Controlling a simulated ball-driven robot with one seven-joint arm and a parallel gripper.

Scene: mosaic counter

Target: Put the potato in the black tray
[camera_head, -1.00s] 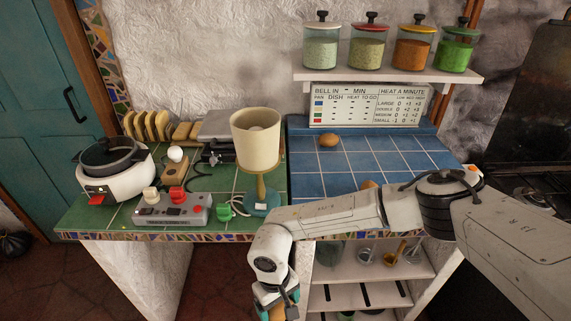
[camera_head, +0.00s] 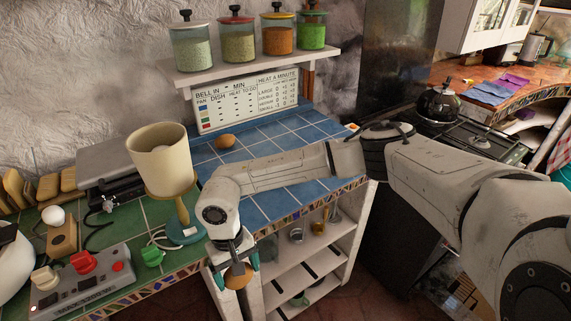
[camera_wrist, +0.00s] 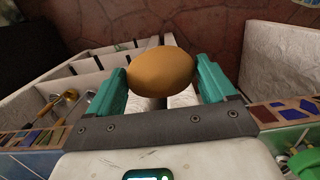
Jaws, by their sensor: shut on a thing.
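The potato, a brown-orange oval (camera_wrist: 160,70), sits between the teal fingers of my gripper (camera_head: 238,272) in the wrist view. The fingers are shut on its two sides. In the head view the potato (camera_head: 238,279) hangs below my wrist, in front of the counter's front edge and left of the open shelves. A similar brown round thing (camera_head: 226,141) lies at the back of the blue tiled counter (camera_head: 274,135). I cannot make out a black tray in either view.
A cream lamp-like cup on a stand (camera_head: 161,160) and a grey switch box (camera_head: 80,282) stand on the green tiles. White shelves (camera_head: 296,262) hold small items under the blue counter. A black kettle (camera_head: 440,103) stands on the stove at right. Jars line a wall shelf.

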